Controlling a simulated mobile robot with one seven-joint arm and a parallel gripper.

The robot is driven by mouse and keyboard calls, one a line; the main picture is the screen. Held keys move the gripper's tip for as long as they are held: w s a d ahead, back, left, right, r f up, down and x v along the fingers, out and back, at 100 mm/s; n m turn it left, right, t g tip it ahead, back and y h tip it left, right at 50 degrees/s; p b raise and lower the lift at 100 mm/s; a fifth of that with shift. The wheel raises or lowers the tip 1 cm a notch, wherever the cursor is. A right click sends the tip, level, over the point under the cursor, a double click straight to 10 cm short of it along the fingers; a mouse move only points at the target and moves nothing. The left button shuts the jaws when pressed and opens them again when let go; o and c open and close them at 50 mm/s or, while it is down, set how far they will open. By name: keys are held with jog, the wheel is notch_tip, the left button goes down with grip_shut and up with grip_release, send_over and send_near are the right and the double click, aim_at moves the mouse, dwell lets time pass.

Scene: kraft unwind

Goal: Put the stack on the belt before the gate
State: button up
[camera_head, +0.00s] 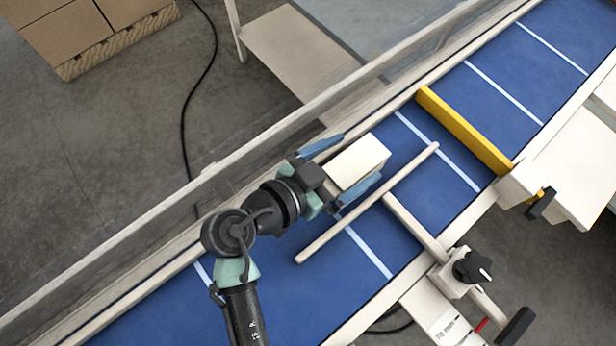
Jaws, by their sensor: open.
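The stack (358,162), a cream-coloured block, sits over the blue belt (455,148), just below and left of the yellow gate (464,131). Clear blue belt lies between stack and gate. My gripper (352,167) is open, with one blue finger on each side of the stack. The upper finger appears slightly apart from it, and so does the lower one. From this overhead angle I cannot tell for certain whether the stack's underside rests on the belt.
A pale guide bar (367,204) lies over the belt to the lower right of the stack, held by an arm with a black knob (472,267). A long rail (190,192) runs along the belt's upper-left side. Cardboard boxes (65,40) stand at the top left.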

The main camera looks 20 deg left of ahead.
jog(key=b+v, duration=0.2)
jog(key=v, duration=0.8)
jog(key=shift+s+a+b, duration=0.2)
jog(key=shift+s+b, duration=0.15)
jog(key=shift+s, duration=0.1)
